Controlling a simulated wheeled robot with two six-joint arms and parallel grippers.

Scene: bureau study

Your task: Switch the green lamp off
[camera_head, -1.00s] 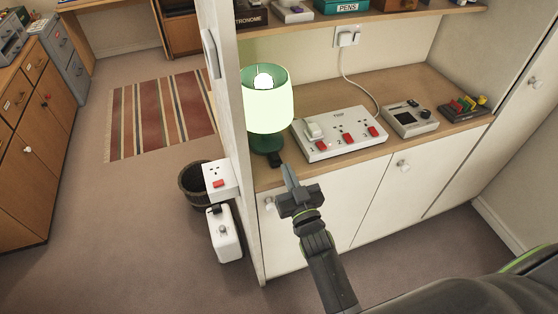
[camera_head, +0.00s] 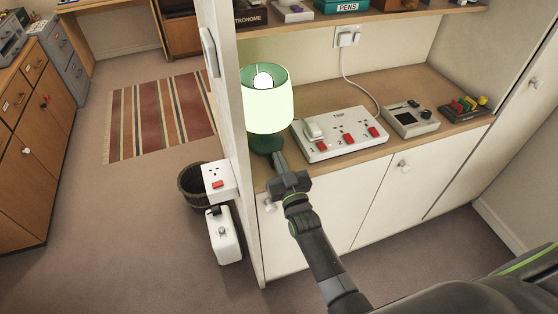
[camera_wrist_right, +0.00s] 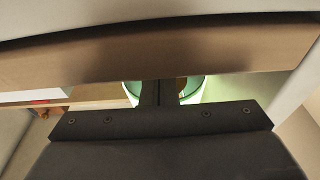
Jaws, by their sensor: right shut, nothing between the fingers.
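The green lamp (camera_head: 267,105) stands on the wooden counter at its left end, beside the partition. Its shade glows and a lit bulb shows inside the top. My right gripper (camera_head: 279,158) is shut and empty, with its tips at the front of the lamp's dark green base (camera_head: 264,140); I cannot tell whether they touch it. In the right wrist view the shut fingers (camera_wrist_right: 159,92) point towards the lamp (camera_wrist_right: 190,88), which is mostly hidden behind them and the brown edge above. My left gripper is not in view.
A white power strip (camera_head: 340,145) with red switches lies right of the lamp on the counter (camera_head: 300,101). A grey device (camera_head: 410,119) and a rack of coloured levers (camera_head: 464,107) stand further right. The partition edge (camera_head: 248,210) is close on the left.

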